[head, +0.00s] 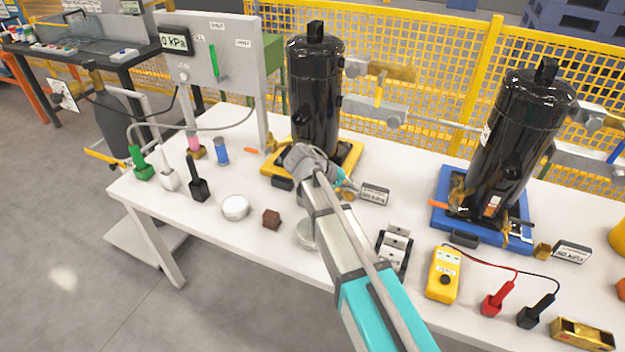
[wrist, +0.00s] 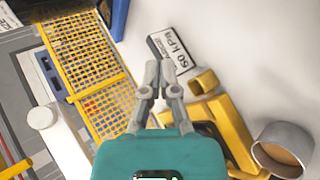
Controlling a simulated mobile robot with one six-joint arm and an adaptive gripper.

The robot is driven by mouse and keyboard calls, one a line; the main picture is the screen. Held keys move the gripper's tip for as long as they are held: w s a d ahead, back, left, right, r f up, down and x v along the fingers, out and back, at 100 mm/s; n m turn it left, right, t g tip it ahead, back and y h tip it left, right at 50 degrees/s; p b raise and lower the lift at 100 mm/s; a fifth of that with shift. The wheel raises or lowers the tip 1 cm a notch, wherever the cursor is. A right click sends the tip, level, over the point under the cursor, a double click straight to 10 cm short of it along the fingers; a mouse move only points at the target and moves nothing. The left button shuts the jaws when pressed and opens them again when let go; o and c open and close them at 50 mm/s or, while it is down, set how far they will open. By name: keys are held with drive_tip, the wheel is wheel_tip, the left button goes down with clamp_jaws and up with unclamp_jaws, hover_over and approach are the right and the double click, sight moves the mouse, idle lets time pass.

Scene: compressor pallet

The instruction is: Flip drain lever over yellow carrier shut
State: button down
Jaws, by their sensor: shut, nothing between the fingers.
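The yellow carrier (head: 350,158) stands on the white table under a black compressor (head: 314,95). It also shows in the wrist view (wrist: 232,128), to the right of my gripper (wrist: 159,75). My gripper's fingertips are together with nothing between them. In the head view my gripper (head: 306,160) is in front of the compressor, over the carrier's front, and hides part of it. A small brass-yellow part (wrist: 204,82) sits at the carrier's edge, just right of the fingertips. I cannot tell for sure which part is the drain lever or how it stands.
A kPa display block (head: 374,194) stands right of the yellow carrier. A second black compressor stands on a blue carrier (head: 522,237) at the right. A yellow meter (head: 444,275) and a black clip stand (head: 395,250) are near the front edge. Yellow mesh fence runs behind.

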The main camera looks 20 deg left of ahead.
drive_tip(key=s+a+n+t+h+b, duration=0.1)
drive_tip(key=s+a+t+b, duration=0.1)
drive_tip(key=a, duration=1)
drive_tip(key=s+a+r+n+t+h+b, duration=0.1)
drive_tip(key=s+a+t+b, duration=0.2)
drive_tip(key=a, duration=0.9)
drive_tip(key=shift+a+n+t+b, duration=0.3)
drive_tip(key=shift+t+b, duration=0.15)
drive_tip(key=shift+t, duration=0.25)
drive_tip(key=shift+d, duration=0.15)
drive_tip(key=b+x, duration=0.2)
drive_tip(key=x, duration=1.1)
drive_tip(key=shift+w+d+b, duration=0.2)
drive_tip(key=shift+w+b, duration=0.05)
drive_tip(key=shift+b, duration=0.15)
drive_tip(key=shift+f, duration=0.15)
